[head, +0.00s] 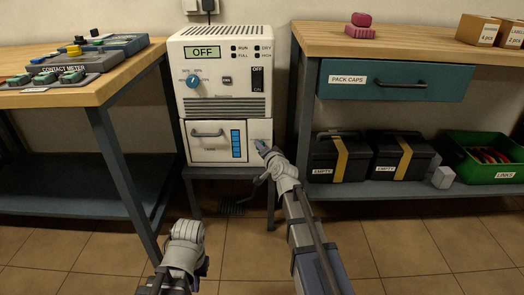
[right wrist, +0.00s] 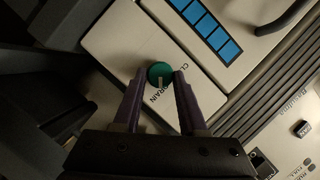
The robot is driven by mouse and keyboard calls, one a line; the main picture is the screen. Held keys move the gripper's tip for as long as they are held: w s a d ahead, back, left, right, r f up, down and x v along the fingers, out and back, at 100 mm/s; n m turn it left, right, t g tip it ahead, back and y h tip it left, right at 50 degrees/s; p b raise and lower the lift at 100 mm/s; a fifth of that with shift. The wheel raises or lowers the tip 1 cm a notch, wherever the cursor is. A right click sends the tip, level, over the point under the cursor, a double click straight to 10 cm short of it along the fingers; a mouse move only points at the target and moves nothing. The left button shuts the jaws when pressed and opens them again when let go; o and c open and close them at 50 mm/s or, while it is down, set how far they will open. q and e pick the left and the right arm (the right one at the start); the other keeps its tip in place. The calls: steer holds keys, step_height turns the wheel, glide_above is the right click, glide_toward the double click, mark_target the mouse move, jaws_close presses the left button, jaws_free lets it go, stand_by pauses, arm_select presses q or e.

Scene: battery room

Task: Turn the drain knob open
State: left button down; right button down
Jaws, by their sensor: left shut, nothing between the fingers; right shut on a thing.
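The drain knob (right wrist: 160,73) is a small round teal knob with a pale mark, on the pale lower front panel of the white dehumidifier-like unit (head: 222,55). Lettering reading "DRAIN" and "CL" is beside it, partly covered. My right gripper (right wrist: 158,80) has its two fingers on either side of the knob, shut on it. In the head view my right gripper (head: 264,150) reaches the panel right of the blue level strip (head: 236,144) and hides the knob. My left gripper (head: 187,230) is shut and empty, low in front of the unit, away from it.
The unit's display reads OFF. It stands on a small dark stand (head: 203,172) between a left workbench (head: 115,95) with meters and a right bench (head: 390,40) with a drawer (head: 385,82). Black boxes and a green crate (head: 455,165) sit on the right shelf. The front floor is clear.

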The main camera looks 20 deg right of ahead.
stand_by(0.5)
steer(key=shift+c, duration=2.2)
jaws_free()
steer(key=p+v, duration=0.1)
steer(key=v, duration=0.7)
steer(key=shift+p, duration=0.4)
steer(key=shift+w, duration=0.1)
